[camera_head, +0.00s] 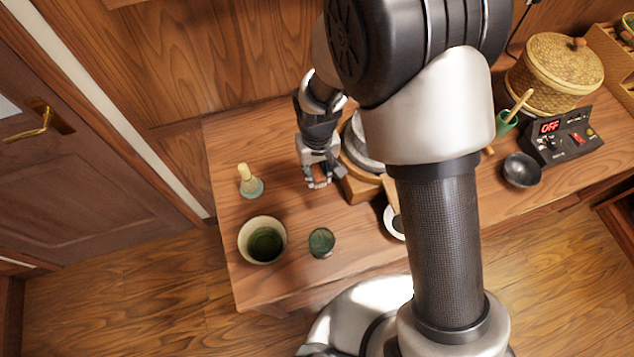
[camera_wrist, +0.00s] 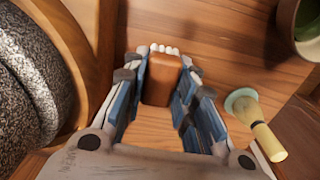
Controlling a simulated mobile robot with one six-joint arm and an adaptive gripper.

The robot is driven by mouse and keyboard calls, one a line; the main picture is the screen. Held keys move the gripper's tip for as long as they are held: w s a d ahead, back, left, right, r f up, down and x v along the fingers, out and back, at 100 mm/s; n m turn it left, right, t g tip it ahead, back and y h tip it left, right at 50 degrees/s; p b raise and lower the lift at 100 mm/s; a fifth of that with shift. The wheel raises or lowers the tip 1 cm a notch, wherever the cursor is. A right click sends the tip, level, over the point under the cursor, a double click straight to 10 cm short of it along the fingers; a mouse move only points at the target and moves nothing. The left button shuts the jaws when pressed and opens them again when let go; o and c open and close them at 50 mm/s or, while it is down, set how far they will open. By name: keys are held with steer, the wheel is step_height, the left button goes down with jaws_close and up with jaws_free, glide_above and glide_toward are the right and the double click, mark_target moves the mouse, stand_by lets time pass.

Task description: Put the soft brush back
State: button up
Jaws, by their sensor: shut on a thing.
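The soft brush (camera_wrist: 161,82) has a brown wooden body and white bristle tufts at its far end. In the wrist view my gripper (camera_wrist: 160,92) is shut on it, with the blue-padded fingers on both sides of the body. In the head view my gripper (camera_head: 319,180) is over the left part of the counter, just left of the stone mill (camera_head: 359,148). My arm hides part of the mill and the middle of the counter.
A whisk (camera_head: 246,180) on a green stand, a bowl of green tea (camera_head: 243,240) and a green-topped tin (camera_head: 321,242) stand at the left. The mill's wooden base (camera_head: 360,188) is close to my gripper. A dark bowl (camera_head: 521,170) and a control box (camera_head: 562,138) are at the right.

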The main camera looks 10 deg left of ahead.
mark_target(317, 171)
steer(key=shift+f+b, duration=0.6)
steer(key=shift+f, duration=2.15)
steer(key=shift+f, duration=0.15)
steer(key=o, duration=1)
steer(key=shift+c, duration=0.2)
step_height(317, 171, up, 12)
steer(key=p, duration=0.3)
steer(key=shift+r, duration=0.2)
